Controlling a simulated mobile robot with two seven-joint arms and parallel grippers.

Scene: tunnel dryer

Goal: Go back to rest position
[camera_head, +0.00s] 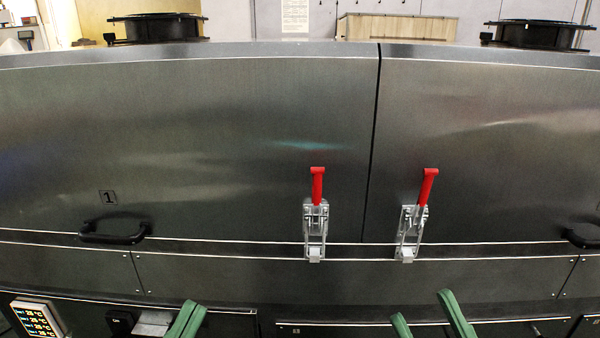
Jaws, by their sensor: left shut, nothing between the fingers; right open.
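My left gripper (185,319) shows at the bottom edge, left of centre. Its green fingers are together with nothing between them. My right gripper (427,315) shows at the bottom edge, right of centre. Its two green fingers are spread apart and empty. Both grippers are below the latches and appear clear of them; the rest of both arms is out of the frame. In front is the metal tunnel dryer (200,110). Its left latch (317,205) and right latch (426,190) have red handles pointing up.
A black handle (114,233) sits on the left panel below the number 1, and another (582,235) is at the right edge. A lit temperature display (37,318) is at the lower left, with a black switch (121,322) beside it. Black round fittings (163,28) stand on top.

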